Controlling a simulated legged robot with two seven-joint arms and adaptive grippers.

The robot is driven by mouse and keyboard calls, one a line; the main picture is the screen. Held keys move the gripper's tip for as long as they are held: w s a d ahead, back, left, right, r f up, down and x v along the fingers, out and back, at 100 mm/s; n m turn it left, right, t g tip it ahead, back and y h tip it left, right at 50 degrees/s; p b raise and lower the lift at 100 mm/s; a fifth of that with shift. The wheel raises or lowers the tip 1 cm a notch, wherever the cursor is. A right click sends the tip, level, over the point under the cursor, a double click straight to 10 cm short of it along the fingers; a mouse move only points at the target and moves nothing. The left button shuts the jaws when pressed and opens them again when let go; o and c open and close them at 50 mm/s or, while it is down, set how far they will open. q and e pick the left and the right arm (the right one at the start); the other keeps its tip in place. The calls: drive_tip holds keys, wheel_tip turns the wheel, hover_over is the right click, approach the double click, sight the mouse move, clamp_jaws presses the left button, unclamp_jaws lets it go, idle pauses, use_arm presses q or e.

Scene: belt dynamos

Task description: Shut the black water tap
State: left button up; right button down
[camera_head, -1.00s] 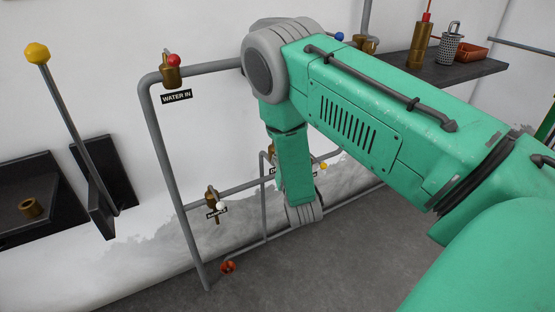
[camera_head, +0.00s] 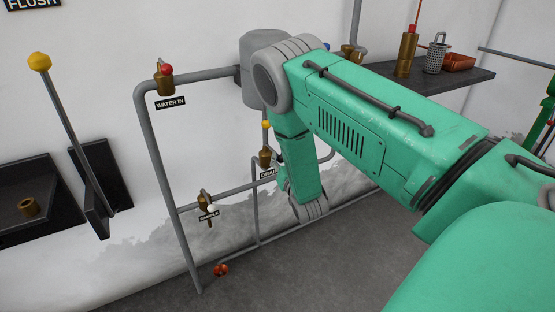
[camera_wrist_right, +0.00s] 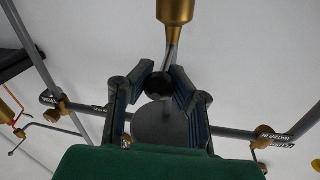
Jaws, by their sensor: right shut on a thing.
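In the right wrist view a black ball knob (camera_wrist_right: 158,84), apparently the black water tap's handle, sits on a thin rod below a brass body (camera_wrist_right: 175,10). My right gripper (camera_wrist_right: 160,82) has its two fingers on either side of this knob and is shut on it. In the head view my green right arm hides the black tap and most of the gripper. My left gripper is in neither view.
In the head view, grey pipes carry a red-knobbed WATER IN tap (camera_head: 164,82), a white-knobbed tap (camera_head: 207,204) and a yellow-knobbed tap (camera_head: 265,152). A yellow-topped lever (camera_head: 62,105) stands left. A dark shelf (camera_head: 440,80) holds several items at upper right.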

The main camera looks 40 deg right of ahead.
drive_tip(key=shift+s+d+f, duration=0.25)
drive_tip(key=shift+s+d, duration=0.05)
drive_tip(key=shift+s, duration=0.1)
drive_tip(key=c, duration=1.2)
unclamp_jaws()
drive_tip(key=shift+s+r, duration=0.1)
drive_tip(key=shift+s, duration=0.05)
drive_tip(key=shift+w, duration=0.2)
drive_tip(key=shift+s+a, duration=0.1)
drive_tip(key=shift+s+a, duration=0.2)
drive_tip(key=shift+s, duration=0.1)
drive_tip(key=v, duration=1.1)
